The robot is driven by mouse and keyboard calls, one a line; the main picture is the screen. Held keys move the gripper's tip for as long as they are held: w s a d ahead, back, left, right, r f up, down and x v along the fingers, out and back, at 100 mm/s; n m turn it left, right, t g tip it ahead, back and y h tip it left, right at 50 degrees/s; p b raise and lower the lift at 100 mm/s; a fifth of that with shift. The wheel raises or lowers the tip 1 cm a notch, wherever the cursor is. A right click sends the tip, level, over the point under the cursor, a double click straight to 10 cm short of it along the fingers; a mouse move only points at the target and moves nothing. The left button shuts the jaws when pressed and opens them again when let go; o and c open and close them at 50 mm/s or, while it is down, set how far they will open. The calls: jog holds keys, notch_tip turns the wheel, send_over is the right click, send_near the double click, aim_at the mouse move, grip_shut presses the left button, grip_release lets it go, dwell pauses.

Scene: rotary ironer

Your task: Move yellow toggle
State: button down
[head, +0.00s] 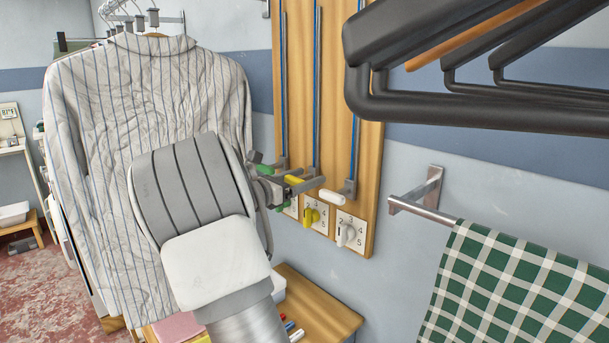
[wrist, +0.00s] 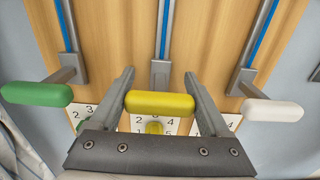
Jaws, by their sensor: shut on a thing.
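The yellow toggle (wrist: 160,103) is a rounded bar on a grey metal lever, in the middle of three slots in a wooden board. It also shows in the head view (head: 294,180), partly covered by my gripper. My gripper (wrist: 159,76) has one finger at each end of the yellow bar and is shut on it. In the head view my gripper (head: 296,186) reaches the board from the left. The lever sits low, at the bottom end of the visible blue strip (wrist: 165,30).
A green toggle (wrist: 36,94) is on the left and a white toggle (wrist: 271,110) on the right, both close to my fingers. Numbered dials sit below, including a yellow dial (head: 311,216).

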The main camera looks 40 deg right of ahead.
jog(key=shift+f, duration=0.45)
jog(key=shift+c, duration=0.9)
grip_release()
jog(key=shift+o, duration=0.9)
jog(key=shift+r, duration=0.15)
jog(key=shift+a, duration=0.1)
jog(key=s+a+p, duration=0.1)
jog(key=a, duration=1.6)
jog(key=shift+s+a, duration=0.15)
jog(key=shift+s, duration=0.1)
